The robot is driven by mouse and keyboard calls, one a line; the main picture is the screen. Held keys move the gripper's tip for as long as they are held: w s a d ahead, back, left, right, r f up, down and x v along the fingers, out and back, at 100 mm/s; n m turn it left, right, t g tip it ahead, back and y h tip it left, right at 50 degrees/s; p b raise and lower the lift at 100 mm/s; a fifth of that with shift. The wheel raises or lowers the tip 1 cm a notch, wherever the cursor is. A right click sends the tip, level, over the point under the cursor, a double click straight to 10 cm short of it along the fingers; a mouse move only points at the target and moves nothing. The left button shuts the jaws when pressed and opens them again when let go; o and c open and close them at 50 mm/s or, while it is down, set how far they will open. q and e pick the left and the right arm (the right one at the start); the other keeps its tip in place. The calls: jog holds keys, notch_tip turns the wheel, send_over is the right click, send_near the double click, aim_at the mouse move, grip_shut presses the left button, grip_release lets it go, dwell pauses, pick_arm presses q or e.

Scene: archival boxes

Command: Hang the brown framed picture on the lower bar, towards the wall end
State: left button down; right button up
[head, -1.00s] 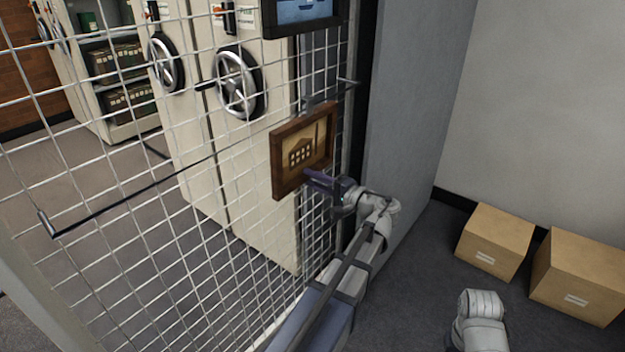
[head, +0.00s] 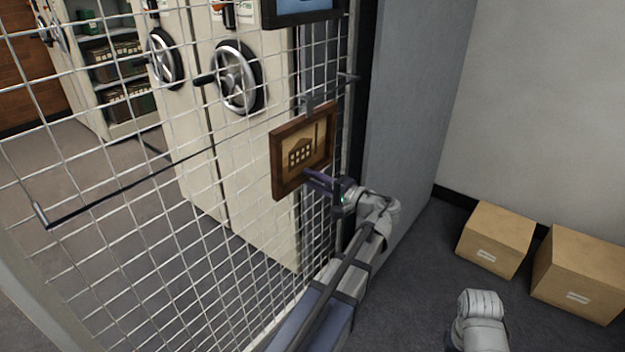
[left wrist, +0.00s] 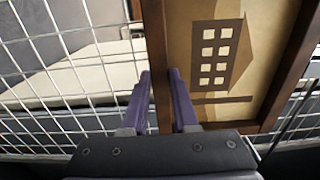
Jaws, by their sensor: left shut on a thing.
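The brown framed picture (head: 303,150), with a tan building design, is upright in front of the wire mesh. A dark hook (head: 309,102) shows at its top edge. My left gripper (head: 321,181) is shut on its lower right edge; in the left wrist view the fingers (left wrist: 160,80) close on the brown frame (left wrist: 159,45). The lower bar (head: 130,183) is a thin dark rod running from the left up toward the wall end, passing behind or beside the picture. I cannot tell whether the hook touches the bar. My right gripper is not in view.
A grey wall panel (head: 415,90) stands right of the picture. Two cardboard boxes (head: 495,240) (head: 580,275) sit on the floor.

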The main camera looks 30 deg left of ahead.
pick_arm(q)
jog(key=c, duration=0.6)
grip_release()
jog(key=shift+d, duration=0.15)
jog(key=shift+c, duration=0.2)
jog(key=d, duration=1)
jog(key=shift+s+d, duration=0.35)
jog(key=shift+s, duration=0.1)
dwell(0.6)
dwell(0.4)
